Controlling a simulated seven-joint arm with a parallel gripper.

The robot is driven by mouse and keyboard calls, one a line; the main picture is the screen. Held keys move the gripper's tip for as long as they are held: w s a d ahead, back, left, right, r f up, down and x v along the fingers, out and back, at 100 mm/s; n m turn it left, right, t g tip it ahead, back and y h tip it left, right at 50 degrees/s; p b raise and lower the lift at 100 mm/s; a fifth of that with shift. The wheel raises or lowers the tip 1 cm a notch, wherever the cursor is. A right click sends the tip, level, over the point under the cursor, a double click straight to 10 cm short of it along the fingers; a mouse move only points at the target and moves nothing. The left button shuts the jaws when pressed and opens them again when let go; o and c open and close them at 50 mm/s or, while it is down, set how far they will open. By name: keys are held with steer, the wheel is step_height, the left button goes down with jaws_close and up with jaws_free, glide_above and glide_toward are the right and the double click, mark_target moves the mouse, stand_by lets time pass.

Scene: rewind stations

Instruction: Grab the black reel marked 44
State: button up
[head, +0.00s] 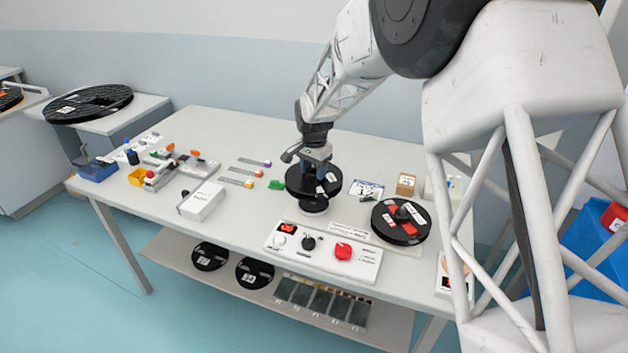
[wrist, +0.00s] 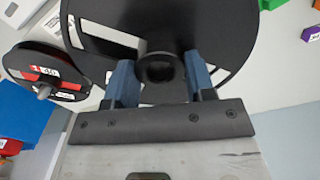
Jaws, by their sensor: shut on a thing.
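My gripper (head: 318,176) is over the middle of the table, shut on the hub of a black reel (head: 297,184). In the wrist view my two blue fingers (wrist: 160,78) sit on either side of the dark round hub of this black reel (wrist: 105,35). The reel has white label patches, but no number on it can be read. Two more black reels, one left (head: 208,262) and one right (head: 252,279), lie on the lower shelf with white labels too small to read surely.
A black reel with red patches (head: 391,228) lies to the right, also in the wrist view (wrist: 42,78). A control panel (head: 319,266) with a red knob is in front. A white box (head: 203,201) stands left.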

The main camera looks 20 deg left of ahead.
steer(key=shift+r, duration=1.1)
